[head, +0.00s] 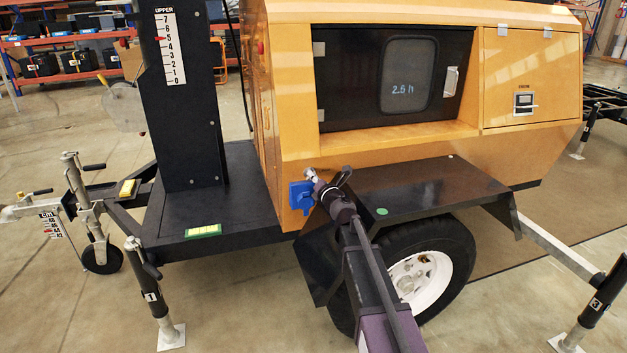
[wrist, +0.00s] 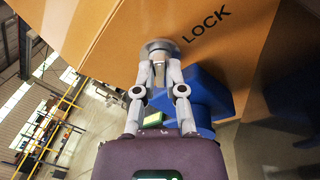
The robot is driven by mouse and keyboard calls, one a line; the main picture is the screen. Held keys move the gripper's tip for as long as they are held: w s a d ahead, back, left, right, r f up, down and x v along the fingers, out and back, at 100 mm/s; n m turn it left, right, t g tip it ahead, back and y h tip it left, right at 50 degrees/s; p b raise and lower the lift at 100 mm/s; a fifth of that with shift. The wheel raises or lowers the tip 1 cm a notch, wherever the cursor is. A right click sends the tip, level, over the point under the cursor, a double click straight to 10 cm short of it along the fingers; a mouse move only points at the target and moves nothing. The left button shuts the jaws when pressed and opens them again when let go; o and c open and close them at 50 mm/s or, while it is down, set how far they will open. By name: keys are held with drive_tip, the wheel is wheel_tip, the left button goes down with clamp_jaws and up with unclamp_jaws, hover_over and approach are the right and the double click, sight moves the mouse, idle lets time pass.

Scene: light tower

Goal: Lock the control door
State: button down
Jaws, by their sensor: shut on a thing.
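The black control door (head: 405,80) is set back in the yellow housing, with a window marked "2.5 h" and a white handle (head: 450,81) at its right; it appears closed. My gripper (head: 311,176) is at the housing's lower front corner, low and left of the door. In the wrist view, my gripper (wrist: 159,72) is shut on a round grey metal lock knob (wrist: 158,46) on the yellow panel. The word "LOCK" (wrist: 206,27) is printed beside the knob. A blue box (head: 300,195) sits just by my gripper; it also shows behind the fingers in the wrist view (wrist: 205,95).
A black fender (head: 430,185) and wheel (head: 425,270) lie under the housing, close to my arm. The black mast (head: 185,100) stands on the deck to the left. Stabiliser legs (head: 152,290) stand at the front left and right (head: 600,300). Open floor lies at the lower left.

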drive_tip(key=m+b, duration=0.1)
drive_tip(key=m, duration=0.1)
drive_tip(key=m+y, duration=0.1)
drive_tip(key=m, duration=0.2)
drive_tip(key=shift+w+f+b, duration=0.15)
drive_tip(key=shift+w+b, duration=0.25)
drive_tip(key=c, duration=0.7)
unclamp_jaws()
drive_tip(key=shift+s, duration=0.1)
drive_tip(key=shift+s, duration=0.15)
